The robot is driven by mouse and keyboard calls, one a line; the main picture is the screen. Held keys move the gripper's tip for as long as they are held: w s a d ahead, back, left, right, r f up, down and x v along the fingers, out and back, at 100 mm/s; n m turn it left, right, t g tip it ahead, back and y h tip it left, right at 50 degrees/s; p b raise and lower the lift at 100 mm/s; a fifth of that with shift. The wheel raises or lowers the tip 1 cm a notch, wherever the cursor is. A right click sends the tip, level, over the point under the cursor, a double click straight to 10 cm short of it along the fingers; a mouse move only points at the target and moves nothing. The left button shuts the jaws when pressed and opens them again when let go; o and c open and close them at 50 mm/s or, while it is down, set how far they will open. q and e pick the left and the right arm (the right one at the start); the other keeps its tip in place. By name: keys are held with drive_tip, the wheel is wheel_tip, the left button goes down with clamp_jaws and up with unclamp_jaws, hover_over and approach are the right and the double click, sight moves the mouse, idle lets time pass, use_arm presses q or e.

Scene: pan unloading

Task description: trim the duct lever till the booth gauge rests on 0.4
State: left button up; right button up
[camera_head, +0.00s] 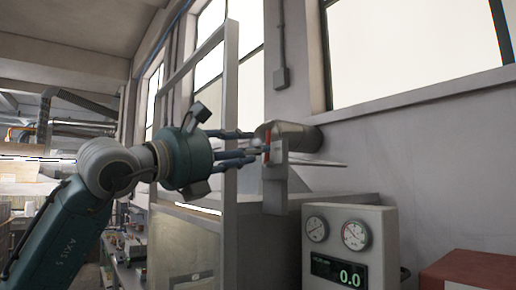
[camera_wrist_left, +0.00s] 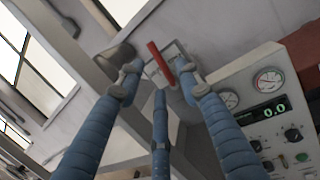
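The duct lever is a red bar (camera_head: 267,146) on a grey bracket (camera_head: 275,183) at the metal duct (camera_head: 297,136). My left gripper (camera_head: 252,147) points at the lever from the left, its blue fingers spread around the near side of it. In the left wrist view the red lever (camera_wrist_left: 160,63) shows between the spread fingertips (camera_wrist_left: 161,82), with gaps visible beside it; contact cannot be told. The booth gauge is a grey box (camera_head: 378,225) with a green digital display (camera_head: 338,272) reading 0.0, also legible in the wrist view (camera_wrist_left: 268,112). My right gripper is not visible.
Two round dials (camera_head: 355,234) sit above the display. The wrist view shows several knobs (camera_wrist_left: 293,134) on the box front. A metal frame post (camera_head: 230,120) stands close behind my fingers. A red box (camera_head: 468,270) is at lower right.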

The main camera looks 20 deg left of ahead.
use_arm(q)
drive_tip(key=v, duration=0.8)
drive_tip(key=shift+s+a, duration=0.2)
